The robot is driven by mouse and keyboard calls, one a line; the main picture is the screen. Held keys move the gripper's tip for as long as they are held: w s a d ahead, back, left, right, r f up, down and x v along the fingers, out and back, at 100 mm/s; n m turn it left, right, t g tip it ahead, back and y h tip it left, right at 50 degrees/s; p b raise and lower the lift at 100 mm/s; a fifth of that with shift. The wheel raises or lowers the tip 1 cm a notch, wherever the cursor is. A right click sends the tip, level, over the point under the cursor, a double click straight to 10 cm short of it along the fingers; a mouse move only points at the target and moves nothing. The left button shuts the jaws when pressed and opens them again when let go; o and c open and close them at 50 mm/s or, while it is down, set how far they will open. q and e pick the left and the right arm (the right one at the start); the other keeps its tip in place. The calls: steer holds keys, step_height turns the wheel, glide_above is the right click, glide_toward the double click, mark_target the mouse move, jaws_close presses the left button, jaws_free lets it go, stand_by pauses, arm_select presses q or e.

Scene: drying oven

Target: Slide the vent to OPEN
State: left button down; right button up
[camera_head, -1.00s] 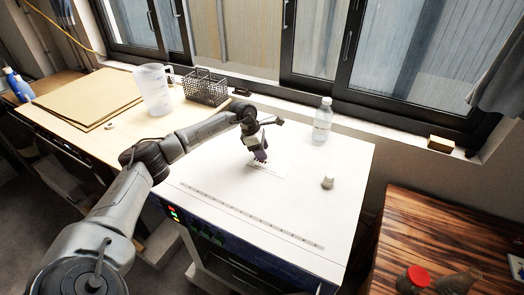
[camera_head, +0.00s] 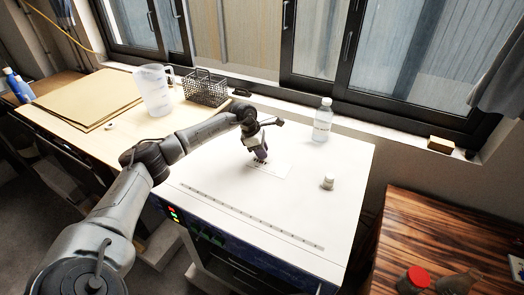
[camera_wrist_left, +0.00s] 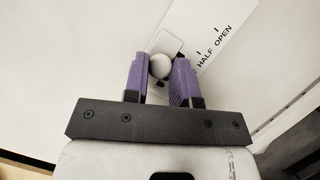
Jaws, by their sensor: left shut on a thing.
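My left gripper (camera_head: 260,157) reaches down to the white top of the drying oven. In the left wrist view its purple fingers (camera_wrist_left: 162,78) are shut on a round white vent knob (camera_wrist_left: 160,66). The knob sits on a pale slider plate (camera_wrist_left: 173,45). The label strip (camera_wrist_left: 214,35) beside it reads HALF and OPEN, and the rest of it is cut off or hidden. In the head view the label (camera_head: 273,170) lies just right of the fingers, and the knob is hidden by the gripper. My right gripper is not in view.
The oven top (camera_head: 310,215) is largely clear. A clear bottle (camera_head: 322,122) stands behind right, and a small white jar (camera_head: 328,181) stands right of the gripper. A jug (camera_head: 153,90) and wire basket (camera_head: 206,88) stand on the left table.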

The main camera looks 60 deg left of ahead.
arm_select(q)
steer(key=shift+d+r, duration=0.1)
steer(key=w+d+p, duration=0.1)
steer(key=w+d, duration=0.1)
steer(key=d, duration=0.1)
steer(key=w+d+p, duration=0.1)
steer(key=d, duration=0.1)
steer(key=shift+w+d+p, duration=0.2)
steer(key=shift+p, duration=0.15)
steer(key=shift+a, duration=0.1)
steer(key=c, duration=1.3)
jaws_free()
steer(key=shift+o, duration=1.4)
steer(key=shift+d, duration=0.2)
steer(key=shift+o, duration=0.4)
steer(key=shift+a, duration=0.1)
